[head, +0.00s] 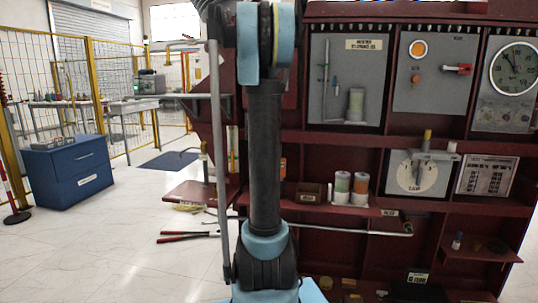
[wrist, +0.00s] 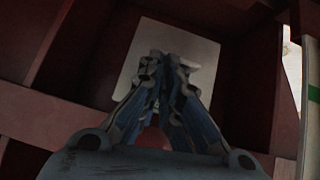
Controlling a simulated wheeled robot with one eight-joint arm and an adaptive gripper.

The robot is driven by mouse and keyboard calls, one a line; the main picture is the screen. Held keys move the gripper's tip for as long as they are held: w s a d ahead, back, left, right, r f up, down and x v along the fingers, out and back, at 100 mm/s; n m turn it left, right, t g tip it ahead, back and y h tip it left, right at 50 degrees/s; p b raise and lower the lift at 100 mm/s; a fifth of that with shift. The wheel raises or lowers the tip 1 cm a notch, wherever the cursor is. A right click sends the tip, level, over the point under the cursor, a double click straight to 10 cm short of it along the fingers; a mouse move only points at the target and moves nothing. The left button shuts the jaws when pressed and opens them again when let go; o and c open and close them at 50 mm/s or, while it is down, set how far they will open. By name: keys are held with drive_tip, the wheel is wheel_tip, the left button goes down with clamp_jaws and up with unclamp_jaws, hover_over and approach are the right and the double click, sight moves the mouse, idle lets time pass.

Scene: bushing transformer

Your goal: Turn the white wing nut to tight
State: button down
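In the wrist view my gripper (wrist: 166,62) reaches toward a pale square panel (wrist: 205,100) inside a dark red compartment. Its two blue-grey fingers lean together and their tips nearly meet over the panel. A small whitish piece (wrist: 192,62) shows just right of the fingertips and may be part of the white wing nut. The fingers cover most of that spot, so I cannot tell whether they grip it. A blurred red shape (wrist: 152,140) shows between the finger bases. In the head view my arm blocks part of the cabinet, and neither the gripper nor the wing nut can be made out.
The dark red cabinet (head: 398,138) holds a round gauge (head: 514,68), a dial panel (head: 418,175) and two striped cylinders (head: 342,187). A long grey bar (head: 375,231) juts out low in front.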

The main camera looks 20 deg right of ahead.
drive_tip(key=shift+f, duration=0.1)
idle(0.4)
drive_tip(key=shift+v, duration=5)
drive_tip(key=s+a+f+n+g+y, duration=0.1)
drive_tip(key=s+a+f, duration=0.5)
drive_tip(key=s, duration=0.6)
drive_tip(key=s+a+f+n+g+y, duration=0.2)
drive_tip(key=s+a+f, duration=0.4)
drive_tip(key=s, duration=0.6)
drive_tip(key=s+a+f+n+g+y, duration=0.2)
drive_tip(key=s+a+f, duration=0.5)
drive_tip(key=s, duration=0.6)
wheel_tip(320, 180, down, 2)
drive_tip(key=shift+f+n, duration=0.1)
drive_tip(key=shift+n, duration=0.5)
drive_tip(key=shift+s, duration=0.1)
drive_tip(key=shift+w+a+f, duration=0.1)
drive_tip(key=shift+w+f, duration=0.05)
drive_tip(key=shift+w, duration=0.3)
